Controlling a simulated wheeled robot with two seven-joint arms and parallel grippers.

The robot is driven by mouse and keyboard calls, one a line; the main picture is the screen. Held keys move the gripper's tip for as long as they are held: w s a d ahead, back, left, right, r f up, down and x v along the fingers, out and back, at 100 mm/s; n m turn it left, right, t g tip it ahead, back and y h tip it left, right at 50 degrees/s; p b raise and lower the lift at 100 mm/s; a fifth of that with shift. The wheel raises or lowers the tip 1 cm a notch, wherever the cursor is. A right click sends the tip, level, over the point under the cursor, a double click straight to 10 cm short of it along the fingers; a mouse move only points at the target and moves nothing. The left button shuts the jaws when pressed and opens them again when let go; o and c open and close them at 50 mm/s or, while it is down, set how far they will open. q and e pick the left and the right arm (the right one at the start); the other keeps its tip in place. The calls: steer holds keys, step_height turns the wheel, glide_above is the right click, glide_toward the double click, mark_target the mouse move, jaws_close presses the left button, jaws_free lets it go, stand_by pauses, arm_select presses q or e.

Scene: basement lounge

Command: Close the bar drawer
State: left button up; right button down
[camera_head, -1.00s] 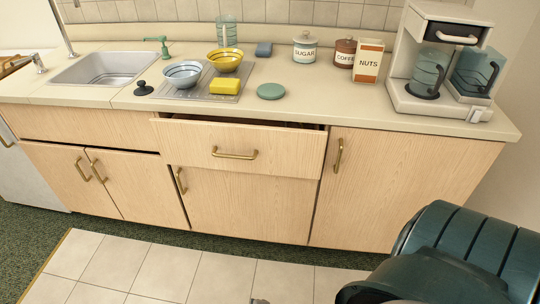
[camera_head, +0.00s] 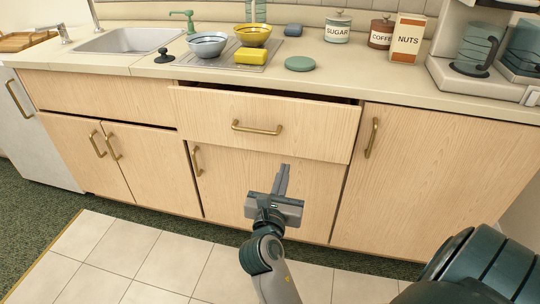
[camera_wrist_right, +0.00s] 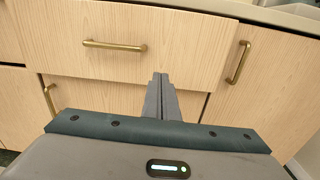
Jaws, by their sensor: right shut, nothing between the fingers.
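The bar drawer (camera_head: 215,122) is a pale wood front with a brass bar handle (camera_head: 257,128), under the counter. It stands out from the cabinet, with a dark gap along its top edge, widest at the right. It also fills the upper middle of the right wrist view (camera_wrist_right: 180,52), with its handle (camera_wrist_right: 114,46). My right gripper (camera_head: 284,168) is shut and empty, its fingers pointing up toward the drawer's lower edge, below and right of the handle. In the right wrist view its fingertips (camera_wrist_right: 160,76) appear just below the handle's right end. I cannot tell whether they touch the drawer. My left gripper is not in view.
The counter (camera_head: 350,82) overhangs the drawer and carries bowls, a yellow sponge (camera_head: 251,56), canisters and a coffee machine (camera_head: 475,50). Closed cabinet doors with brass handles lie below and at both sides. The tiled floor (camera_head: 130,262) in front is clear.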

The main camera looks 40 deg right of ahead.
mark_target(296, 134)
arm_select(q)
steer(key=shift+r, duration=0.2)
arm_select(e)
steer(key=shift+s+d+r, duration=0.15)
steer(key=shift+s+r, duration=0.05)
steer(key=shift+r, duration=0.1)
steer(key=shift+w, duration=0.1)
